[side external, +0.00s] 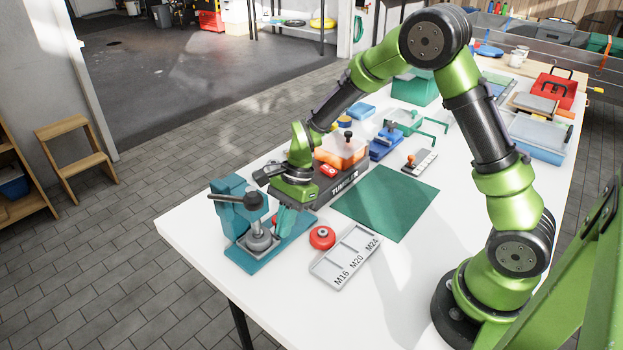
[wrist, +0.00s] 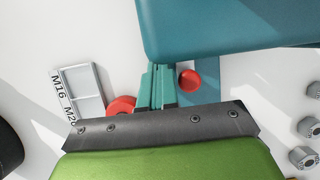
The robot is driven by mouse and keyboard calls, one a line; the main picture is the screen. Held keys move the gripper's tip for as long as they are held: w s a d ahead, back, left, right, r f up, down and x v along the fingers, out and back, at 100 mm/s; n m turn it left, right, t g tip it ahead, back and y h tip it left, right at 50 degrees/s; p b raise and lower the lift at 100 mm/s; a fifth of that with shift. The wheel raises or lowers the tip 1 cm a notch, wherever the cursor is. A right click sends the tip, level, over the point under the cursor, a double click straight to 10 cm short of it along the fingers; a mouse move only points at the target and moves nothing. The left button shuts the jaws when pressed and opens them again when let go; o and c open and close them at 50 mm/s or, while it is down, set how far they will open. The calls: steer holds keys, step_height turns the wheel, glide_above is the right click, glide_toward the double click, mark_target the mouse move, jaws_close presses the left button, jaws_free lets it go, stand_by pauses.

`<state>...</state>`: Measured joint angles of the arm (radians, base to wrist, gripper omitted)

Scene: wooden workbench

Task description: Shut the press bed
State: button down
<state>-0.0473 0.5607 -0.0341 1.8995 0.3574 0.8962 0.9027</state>
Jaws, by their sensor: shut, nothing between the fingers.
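The teal press (side external: 232,215) stands at the table's left end, with a dark lever arm and a grey round part (side external: 259,240) above its teal base plate (side external: 262,262). In the wrist view a large teal part of the press (wrist: 230,25) fills the top. A red knob (wrist: 190,80) shows just right of my fingers, over a teal strip (wrist: 208,88). My gripper (side external: 284,225) points down beside the press, its teal-green fingers (wrist: 160,80) together and empty. I cannot tell whether the fingers touch the knob. How far the bed stands out is unclear.
A red round part (side external: 322,237) and a grey tray (side external: 345,256) marked M16, M20, M24 lie right of the press. A green mat (side external: 388,203) lies farther right. A dark box marked TUMBLER (side external: 343,184) and an orange bin (side external: 341,152) stand behind my gripper.

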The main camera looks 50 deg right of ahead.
steer(key=v, duration=0.9)
steer(key=s+d+r+n+t+h, duration=0.1)
steer(key=s+r+n+t+h, duration=0.1)
steer(key=s+r+n+t, duration=0.5)
steer(key=s+r+n, duration=0.6)
steer(key=s+n, duration=0.1)
steer(key=s, duration=0.3)
steer(key=shift+d+r, duration=0.25)
steer(key=shift+r, duration=0.1)
